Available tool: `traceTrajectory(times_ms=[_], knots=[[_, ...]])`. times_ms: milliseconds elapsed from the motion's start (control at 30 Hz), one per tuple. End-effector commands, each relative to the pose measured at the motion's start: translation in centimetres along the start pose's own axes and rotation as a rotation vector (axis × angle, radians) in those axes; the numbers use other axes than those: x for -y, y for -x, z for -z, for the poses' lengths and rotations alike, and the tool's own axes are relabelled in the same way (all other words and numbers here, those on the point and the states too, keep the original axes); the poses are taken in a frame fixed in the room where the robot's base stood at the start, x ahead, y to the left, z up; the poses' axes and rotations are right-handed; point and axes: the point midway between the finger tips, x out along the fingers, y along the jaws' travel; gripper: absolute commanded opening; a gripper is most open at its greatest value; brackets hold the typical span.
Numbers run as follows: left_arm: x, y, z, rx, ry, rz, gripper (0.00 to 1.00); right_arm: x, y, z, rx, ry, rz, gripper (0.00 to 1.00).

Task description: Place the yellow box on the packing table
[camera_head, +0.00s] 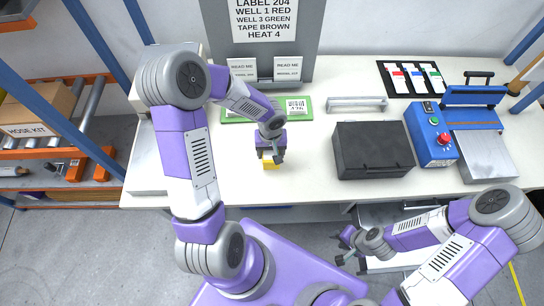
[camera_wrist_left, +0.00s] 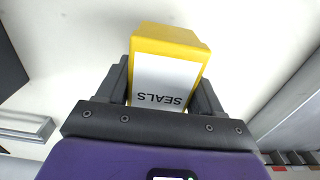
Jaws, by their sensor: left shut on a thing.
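The yellow box (camera_wrist_left: 170,38) carries a white label reading SEALS in the left wrist view. It sits between the two dark fingers of my left gripper (camera_wrist_left: 160,85), which is shut on it. In the head view the yellow box (camera_head: 269,163) shows only in part below my left gripper (camera_head: 270,157), over the white packing table (camera_head: 300,180). I cannot tell whether the box touches the table top. My right gripper (camera_head: 350,247) is low, in front of the table's front edge, and looks empty; its finger gap is too small to judge.
A black case (camera_head: 373,150), a blue control box (camera_head: 431,135) with a red button and a blue-handled sealer (camera_head: 476,125) stand on the right. A green board (camera_head: 266,109) and a grey sign panel (camera_head: 262,40) are behind.

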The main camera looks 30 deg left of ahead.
Motion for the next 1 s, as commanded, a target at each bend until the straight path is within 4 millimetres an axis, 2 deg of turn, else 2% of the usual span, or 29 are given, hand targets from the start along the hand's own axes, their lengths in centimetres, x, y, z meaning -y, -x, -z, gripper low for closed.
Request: traceTrajectory(times_ms=[300, 733, 767, 900, 1000], knots=[[-0.1, -3.8, 0.0, -0.001, -0.001, -0.002, 0.29, -0.3, -0.9, 0.1, -0.001, 0.0, 0.0, 0.4], [-0.1, -4.3, 0.1, -0.003, -0.001, -0.002, 0.29, -0.5, -1.4, 0.1, -0.001, 0.0, 0.0, 0.4], [0.0, -4.3, 0.0, -0.002, -0.001, -0.001, 0.68, -0.5, -1.4, 0.1, -0.001, 0.0, 0.0, 0.4], [0.0, -4.2, 0.0, -0.002, -0.001, -0.001, 0.89, -0.5, -1.2, 0.1, -0.001, 0.0, 0.0, 0.4], [0.0, -4.2, 0.0, -0.001, -0.001, -0.001, 0.92, -0.5, -1.2, 0.1, -0.001, 0.0, 0.0, 0.4]])
